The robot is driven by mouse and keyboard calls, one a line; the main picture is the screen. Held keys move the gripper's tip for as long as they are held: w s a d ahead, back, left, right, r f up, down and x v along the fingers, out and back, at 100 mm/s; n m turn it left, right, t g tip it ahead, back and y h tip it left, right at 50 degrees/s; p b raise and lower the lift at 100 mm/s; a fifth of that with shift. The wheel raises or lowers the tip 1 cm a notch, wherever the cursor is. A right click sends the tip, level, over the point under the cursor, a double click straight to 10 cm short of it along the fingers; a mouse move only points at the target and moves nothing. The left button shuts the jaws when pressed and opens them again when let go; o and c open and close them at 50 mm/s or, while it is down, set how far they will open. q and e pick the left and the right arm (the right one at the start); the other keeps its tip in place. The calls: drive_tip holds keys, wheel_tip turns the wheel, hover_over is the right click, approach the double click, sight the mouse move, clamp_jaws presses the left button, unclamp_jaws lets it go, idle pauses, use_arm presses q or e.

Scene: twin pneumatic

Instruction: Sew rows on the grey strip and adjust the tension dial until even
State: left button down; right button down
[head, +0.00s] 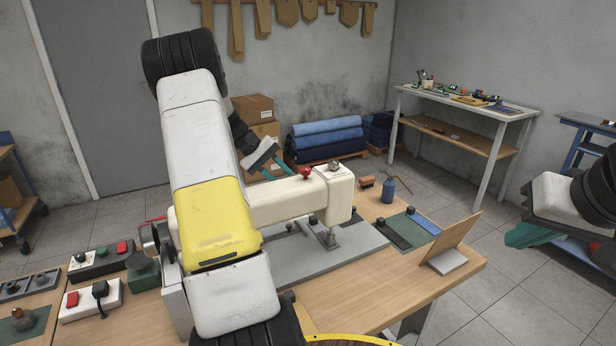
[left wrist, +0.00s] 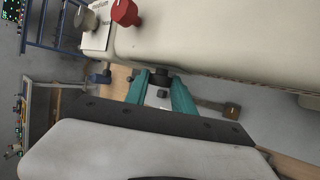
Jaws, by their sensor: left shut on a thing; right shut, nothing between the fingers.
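A white sewing machine (head: 280,203) stands on the wooden table, partly hidden by my left arm. Its head carries a red knob (head: 305,172) and a grey dial (head: 334,166); the dial (left wrist: 86,20) has a printed label beside it in the left wrist view. My left gripper (head: 283,165) reaches behind the machine arm. In the left wrist view its teal fingers (left wrist: 161,82) are shut on a small black knob (left wrist: 160,76) beside the machine body. My right gripper (head: 514,238) is shut and empty, off the table's right side. A dark grey strip (head: 392,235) lies right of the machine.
A blue strip (head: 426,222) lies beside the dark strip. A blue bottle (head: 389,191) and a tilted brown board (head: 456,240) stand on the table's right part. Control boxes (head: 92,297) sit at left. A white side table (head: 460,112) is at the back right.

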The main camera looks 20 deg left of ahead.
use_arm(q)
drive_tip(key=shift+t+h, duration=0.3)
drive_tip(key=shift+t, duration=0.1)
drive_tip(key=shift+s, duration=0.1)
drive_tip(key=c, duration=1.1)
unclamp_jaws()
drive_tip(key=shift+f, duration=0.1)
drive_tip(key=shift+o, duration=0.2)
drive_tip(key=shift+a, duration=0.15)
drive_tip(key=v, duration=0.7)
drive_tip(key=shift+a+r, duration=0.25)
drive_tip(key=shift+s, duration=0.1)
